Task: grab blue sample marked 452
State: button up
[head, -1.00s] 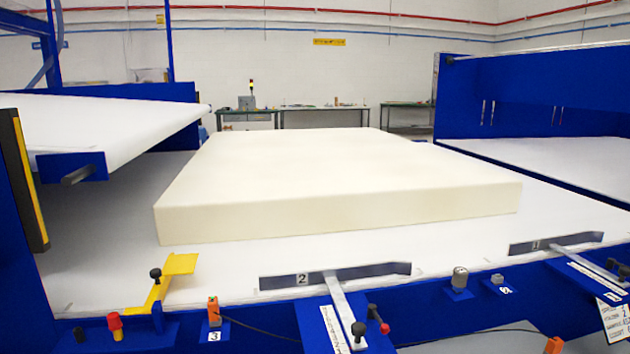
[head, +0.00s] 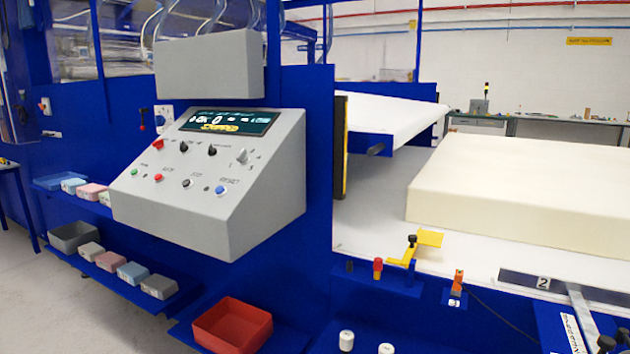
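Two blue foam samples show in the head view, on shelves at the left of the blue machine. One blue sample (head: 73,185) is on the upper shelf, beside a pink one (head: 92,192). The other blue sample (head: 133,272) is on the lower shelf, between a pink sample (head: 110,260) and a grey-white one (head: 158,286). Marks on their front faces are too small to read, so I cannot tell which is 452. My gripper is not in view.
The grey control console (head: 215,185) juts out and partly hides the upper shelf. A dark grey bin (head: 73,236) is on the lower shelf; a red bin (head: 232,327) sits lower right. A large cream foam block (head: 530,185) lies on the machine bed. Floor at lower left is clear.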

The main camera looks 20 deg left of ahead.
aim_at(69, 186)
jog(key=j+u, duration=0.8)
jog(key=j, duration=0.2)
jog(key=i+j+u, duration=0.2)
jog(key=j, duration=0.35)
jog(key=j+u, duration=0.2)
jog(key=j, duration=0.4)
jog(key=i+j, duration=0.1)
jog(key=j, duration=0.3)
jog(key=i+j, duration=0.1)
jog(key=j, duration=0.35)
jog(key=i+j, duration=0.1)
jog(key=j, duration=0.3)
jog(key=i+j, duration=0.1)
jog(key=j, duration=0.3)
